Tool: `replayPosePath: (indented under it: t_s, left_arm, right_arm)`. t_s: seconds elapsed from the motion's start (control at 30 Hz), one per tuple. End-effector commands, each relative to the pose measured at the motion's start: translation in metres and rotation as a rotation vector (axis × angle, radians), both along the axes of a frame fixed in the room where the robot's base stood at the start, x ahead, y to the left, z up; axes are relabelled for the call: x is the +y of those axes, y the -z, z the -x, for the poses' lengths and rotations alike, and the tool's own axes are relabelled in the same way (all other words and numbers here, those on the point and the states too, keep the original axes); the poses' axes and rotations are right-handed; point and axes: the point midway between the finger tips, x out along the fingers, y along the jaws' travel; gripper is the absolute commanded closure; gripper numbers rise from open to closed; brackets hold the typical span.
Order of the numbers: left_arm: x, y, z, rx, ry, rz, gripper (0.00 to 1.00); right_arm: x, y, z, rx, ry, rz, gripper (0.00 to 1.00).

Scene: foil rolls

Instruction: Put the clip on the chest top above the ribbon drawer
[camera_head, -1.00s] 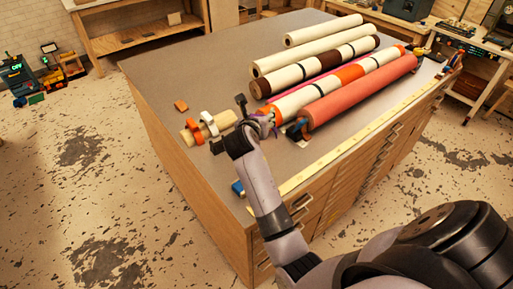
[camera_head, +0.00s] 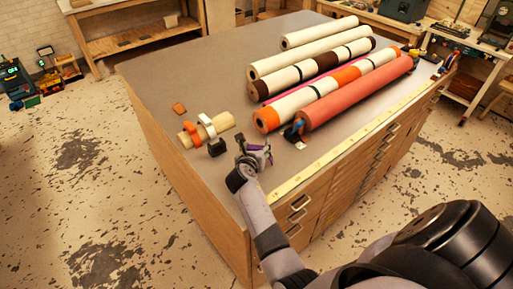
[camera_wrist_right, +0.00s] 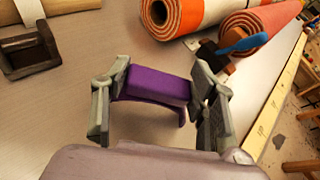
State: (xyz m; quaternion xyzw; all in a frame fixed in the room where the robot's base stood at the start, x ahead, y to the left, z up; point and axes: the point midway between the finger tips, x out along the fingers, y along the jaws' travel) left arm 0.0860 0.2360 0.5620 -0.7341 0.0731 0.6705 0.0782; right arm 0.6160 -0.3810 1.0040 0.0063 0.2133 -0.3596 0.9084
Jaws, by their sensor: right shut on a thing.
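A purple clip (camera_head: 262,152) is between the fingers of my right gripper (camera_head: 253,155), just above or on the grey chest top near its front edge; I cannot tell which. In the right wrist view, the purple clip (camera_wrist_right: 158,86) spans between the two grey fingers of the right gripper (camera_wrist_right: 160,100), which are shut on it. The chest (camera_head: 190,185) has wooden drawers (camera_head: 300,205) along its front. I cannot read which one is the ribbon drawer. My left gripper is not in view.
A striped orange-white roll (camera_head: 300,107) and a red roll (camera_head: 355,92) lie behind the gripper to the right. A black block (camera_head: 217,147) and a short roll with white and orange clips (camera_head: 190,138) lie left. A yellow measuring strip (camera_head: 320,165) runs along the front edge.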

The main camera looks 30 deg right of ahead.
Motion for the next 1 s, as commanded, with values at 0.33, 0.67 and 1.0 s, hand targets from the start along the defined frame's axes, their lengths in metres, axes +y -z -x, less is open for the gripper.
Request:
replayPosePath:
  t_s: [0.33, 0.67, 1.0]
  left_arm:
    - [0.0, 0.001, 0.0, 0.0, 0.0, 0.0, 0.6]
    - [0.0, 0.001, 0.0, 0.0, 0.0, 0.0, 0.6]
    - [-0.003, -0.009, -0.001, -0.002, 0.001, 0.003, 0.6]
  right_arm:
    - [0.0, 0.003, 0.0, 0.0, 0.001, 0.0, 0.35]
    - [0.0, 0.002, 0.0, 0.0, 0.0, 0.0, 0.26]
    - [-0.002, -0.007, 0.0, 0.001, 0.001, 0.001, 0.26]
